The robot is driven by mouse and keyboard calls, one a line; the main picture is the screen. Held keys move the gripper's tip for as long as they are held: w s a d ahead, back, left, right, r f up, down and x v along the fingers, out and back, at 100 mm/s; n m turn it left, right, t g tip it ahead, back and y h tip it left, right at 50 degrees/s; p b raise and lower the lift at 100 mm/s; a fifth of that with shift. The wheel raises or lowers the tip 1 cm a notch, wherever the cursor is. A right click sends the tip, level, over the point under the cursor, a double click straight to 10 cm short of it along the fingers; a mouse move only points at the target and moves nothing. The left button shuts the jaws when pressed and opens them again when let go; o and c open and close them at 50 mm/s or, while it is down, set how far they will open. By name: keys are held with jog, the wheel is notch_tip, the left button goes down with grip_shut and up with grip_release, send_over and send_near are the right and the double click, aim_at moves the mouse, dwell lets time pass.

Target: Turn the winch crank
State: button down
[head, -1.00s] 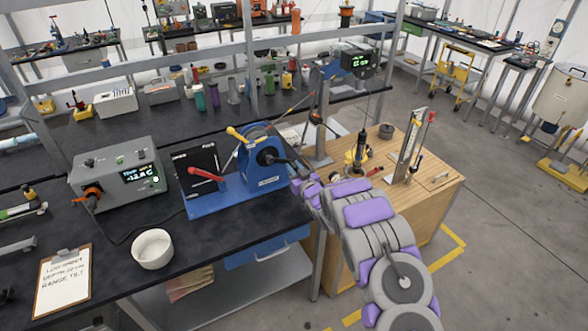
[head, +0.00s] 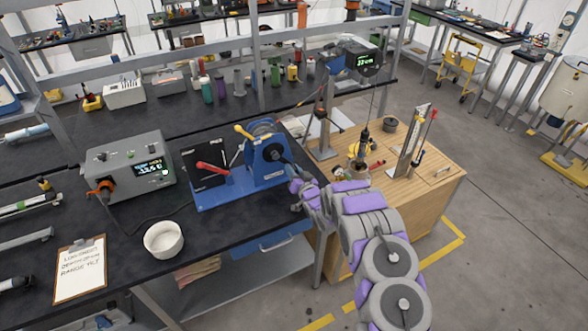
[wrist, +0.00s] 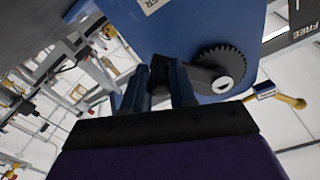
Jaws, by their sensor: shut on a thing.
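The blue winch (head: 266,160) stands on its blue base at the right end of the black bench. Its dark crank (head: 287,168) sticks out from the winch's right side and slants down to the right. My gripper (head: 297,184) is at the crank's outer end, shut on its handle. In the wrist view, the two dark fingers of my gripper (wrist: 161,85) stand on either side of the dark handle. The crank arm (wrist: 203,78) runs from there to a toothed hub (wrist: 222,68) on the blue housing. The grip itself is largely hidden by my arm in the head view.
A red lever (head: 210,168) and a yellow-knobbed lever (head: 243,132) sit on the winch's left side. A wooden cabinet (head: 430,195) with a probe and upright rods stands right of my gripper. A white bowl (head: 163,240) and clipboard (head: 81,270) lie left.

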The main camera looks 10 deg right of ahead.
jog(key=c, duration=0.9)
grip_release()
jog(key=shift+f, duration=0.1)
jog(key=shift+s+d, duration=0.1)
jog(key=shift+s, duration=0.1)
jog(key=v, duration=1.7)
jog(key=shift+f, duration=0.15)
